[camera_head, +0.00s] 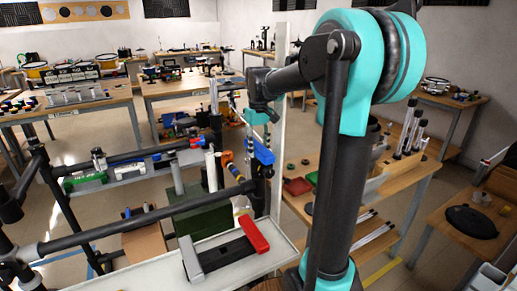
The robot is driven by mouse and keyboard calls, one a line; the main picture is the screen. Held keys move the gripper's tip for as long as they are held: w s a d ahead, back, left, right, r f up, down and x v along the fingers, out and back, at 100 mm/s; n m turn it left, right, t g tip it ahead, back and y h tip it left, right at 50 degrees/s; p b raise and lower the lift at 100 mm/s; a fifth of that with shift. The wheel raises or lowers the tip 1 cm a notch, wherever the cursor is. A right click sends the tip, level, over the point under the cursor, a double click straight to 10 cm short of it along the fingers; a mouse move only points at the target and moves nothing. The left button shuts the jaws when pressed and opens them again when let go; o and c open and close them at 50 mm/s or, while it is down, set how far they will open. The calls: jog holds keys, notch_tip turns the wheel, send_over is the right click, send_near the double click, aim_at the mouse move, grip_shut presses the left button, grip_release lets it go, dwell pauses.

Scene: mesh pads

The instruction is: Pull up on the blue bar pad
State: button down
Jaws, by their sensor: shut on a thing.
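The blue bar pad (264,154) shows as a short, slanting blue piece near the middle of the camera_head view, beside a tall pale post. My arm reaches over from the right, and its wrist points down above the pad. My gripper (262,136) is directly above the pad and shut on it. The fingertips are small and dark here, so their exact contact with the pad is hard to make out.
The pale post (281,110) stands close to the right of my gripper. A dark rail (150,216) crosses in front. A tray with a red-ended block (254,235) lies below. A wooden table (402,190) with several tools is to the right.

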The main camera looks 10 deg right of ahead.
jog(key=shift+r, duration=0.1)
jog(key=c, duration=0.9)
grip_release()
